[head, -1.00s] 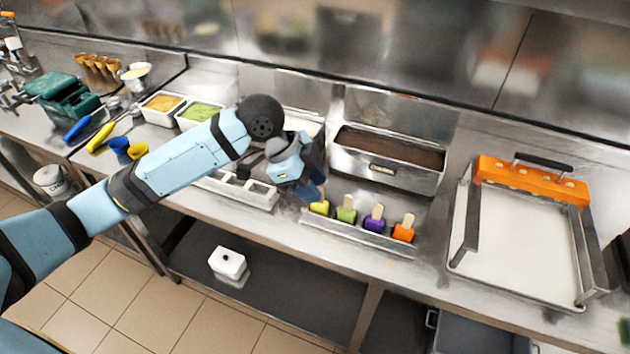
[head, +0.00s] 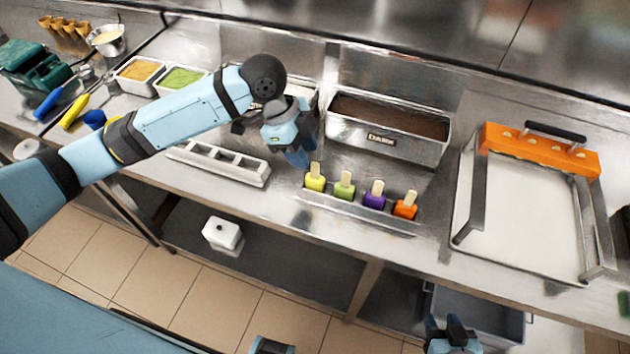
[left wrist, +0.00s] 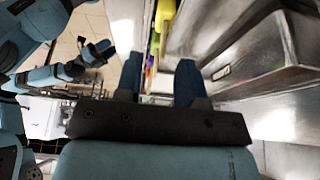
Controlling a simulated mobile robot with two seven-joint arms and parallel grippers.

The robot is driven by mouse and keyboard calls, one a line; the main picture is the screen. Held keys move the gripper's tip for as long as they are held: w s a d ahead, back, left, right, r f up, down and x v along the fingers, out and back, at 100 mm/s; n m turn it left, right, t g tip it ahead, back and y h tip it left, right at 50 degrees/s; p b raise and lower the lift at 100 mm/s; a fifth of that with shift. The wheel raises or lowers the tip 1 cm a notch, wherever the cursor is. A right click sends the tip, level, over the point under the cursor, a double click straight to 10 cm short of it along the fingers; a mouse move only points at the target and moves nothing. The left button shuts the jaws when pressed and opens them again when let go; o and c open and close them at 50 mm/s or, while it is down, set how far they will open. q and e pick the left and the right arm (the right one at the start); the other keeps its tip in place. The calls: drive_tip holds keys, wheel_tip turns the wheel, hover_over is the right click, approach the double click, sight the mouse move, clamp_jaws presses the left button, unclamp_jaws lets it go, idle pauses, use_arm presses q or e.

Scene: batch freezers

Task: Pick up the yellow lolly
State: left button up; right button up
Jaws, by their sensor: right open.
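The yellow lolly (head: 315,182) stands upright, stick up, at the left end of a row in a metal holder (head: 345,212) in the head view. Green (head: 344,190), purple (head: 375,199) and orange (head: 404,209) lollies stand to its right. My left gripper (head: 299,160) points down just behind and left of the yellow lolly, apart from it. In the left wrist view its two fingers (left wrist: 157,72) are spread with nothing held between them; a yellow patch (left wrist: 165,10), likely the yellow lolly, shows beyond them. My right gripper (head: 450,328) is open and empty at the bottom edge.
A metal tub of dark coating (head: 385,142) stands behind the lollies. A white compartmented mould (head: 220,163) lies to the left. A framed tray with an orange bar (head: 540,150) is at the right. The counter between the lollies and that tray is clear.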

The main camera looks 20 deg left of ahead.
sight(315, 177)
use_arm(q)
drive_tip(key=shift+d+f, duration=0.35)
drive_tip(key=shift+f, duration=0.1)
drive_tip(key=x, duration=0.4)
drive_tip(key=shift+w+d+p, duration=0.1)
drive_tip(key=shift+w+p, duration=0.1)
drive_tip(key=shift+p, duration=0.2)
clamp_jaws()
